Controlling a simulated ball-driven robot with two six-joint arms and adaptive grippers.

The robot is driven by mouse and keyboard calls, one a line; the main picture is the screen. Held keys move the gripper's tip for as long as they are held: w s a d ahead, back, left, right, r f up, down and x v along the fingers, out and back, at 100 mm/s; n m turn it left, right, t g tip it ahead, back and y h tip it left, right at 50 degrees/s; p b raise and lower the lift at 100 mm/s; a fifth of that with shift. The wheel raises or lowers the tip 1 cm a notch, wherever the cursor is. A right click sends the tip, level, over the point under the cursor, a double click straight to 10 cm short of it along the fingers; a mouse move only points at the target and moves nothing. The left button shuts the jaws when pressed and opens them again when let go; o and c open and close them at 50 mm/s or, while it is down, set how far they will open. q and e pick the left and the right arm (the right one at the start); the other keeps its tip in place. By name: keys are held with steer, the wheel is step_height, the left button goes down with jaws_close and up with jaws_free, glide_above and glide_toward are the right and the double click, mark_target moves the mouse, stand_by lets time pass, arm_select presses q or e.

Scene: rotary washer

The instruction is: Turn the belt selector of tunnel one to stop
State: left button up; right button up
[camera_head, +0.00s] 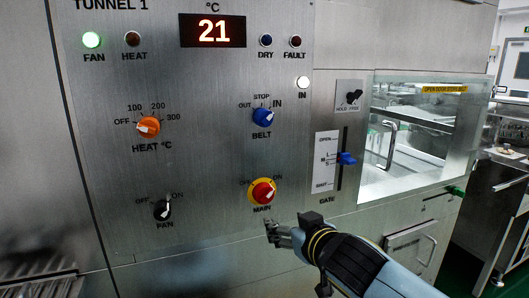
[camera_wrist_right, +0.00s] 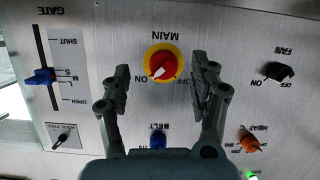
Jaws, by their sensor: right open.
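The blue belt selector (camera_head: 263,117) is on the grey tunnel 1 panel (camera_head: 205,90), under the labels OUT, STOP and IN. Its white pointer leans to the upper right, towards IN. In the right wrist view, which is upside down, the belt selector (camera_wrist_right: 157,139) shows low between my fingers, partly hidden by the gripper body. My right gripper (camera_head: 272,231) is below the red and yellow main switch (camera_head: 262,192), lower than the belt selector and apart from it. In the wrist view its open, empty fingers (camera_wrist_right: 163,82) frame the main switch. My left gripper is not in view.
An orange heat knob (camera_head: 148,127) and black fan knob (camera_head: 162,210) are to the left. A blue gate lever (camera_head: 347,159) and black hold/free switch (camera_head: 354,97) are to the right. The IN lamp (camera_head: 303,82) and green fan lamp (camera_head: 91,40) are lit. The display (camera_head: 213,31) reads 21.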

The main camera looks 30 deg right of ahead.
mark_target(267, 121)
step_height(267, 121, up, 20)
steer(key=a+m+t+h+p, duration=0.1)
steer(key=t+p, duration=0.1)
steer(key=t, duration=0.1)
steer(key=shift+t, duration=0.3)
steer(key=p+x, duration=0.3)
steer(key=x, duration=0.7)
steer(key=shift+w+f, duration=0.15)
steer(key=shift+w, duration=0.05)
steer(key=c, duration=1.2)
